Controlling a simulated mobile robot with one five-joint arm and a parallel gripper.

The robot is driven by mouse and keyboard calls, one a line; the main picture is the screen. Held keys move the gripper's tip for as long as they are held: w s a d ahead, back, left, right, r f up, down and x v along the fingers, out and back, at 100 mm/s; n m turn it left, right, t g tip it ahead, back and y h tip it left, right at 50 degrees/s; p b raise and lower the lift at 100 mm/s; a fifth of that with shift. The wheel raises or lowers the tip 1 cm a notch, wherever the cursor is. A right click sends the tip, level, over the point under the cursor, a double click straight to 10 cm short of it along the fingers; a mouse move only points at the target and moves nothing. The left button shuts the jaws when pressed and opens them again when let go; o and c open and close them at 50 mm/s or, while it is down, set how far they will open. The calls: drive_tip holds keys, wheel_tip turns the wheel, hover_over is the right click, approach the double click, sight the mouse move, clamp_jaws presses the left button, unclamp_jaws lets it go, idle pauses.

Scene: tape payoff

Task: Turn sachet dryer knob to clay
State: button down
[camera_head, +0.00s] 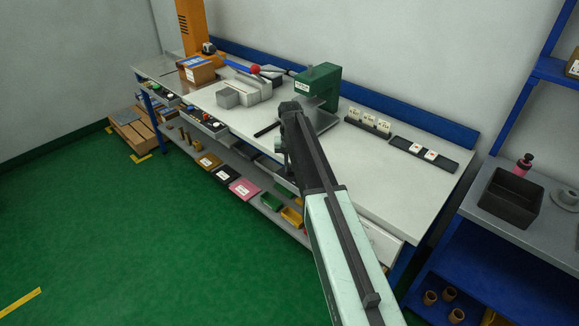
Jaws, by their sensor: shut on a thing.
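My arm reaches up from the lower right to the front edge of the bench. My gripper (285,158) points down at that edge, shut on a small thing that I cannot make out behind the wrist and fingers. I cannot pick out the sachet dryer, its knob or a clay mark; the arm covers part of the bench front.
The grey bench (385,180) carries a green press (318,80), a grey block fixture with a red ball (255,69), a cardboard box (196,70) and dark trays of white pieces (368,122). A shelf below holds coloured packs (243,189). The green floor (130,230) is clear at left.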

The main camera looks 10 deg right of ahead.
sight(290, 168)
drive_tip(key=shift+s, duration=0.15)
idle(0.4)
drive_tip(key=c, duration=1.5)
unclamp_jaws()
drive_tip(key=shift+r, duration=0.1)
wheel_tip(290, 168, up, 8)
drive_tip(key=p, duration=0.8)
drive_tip(key=shift+f, duration=0.2)
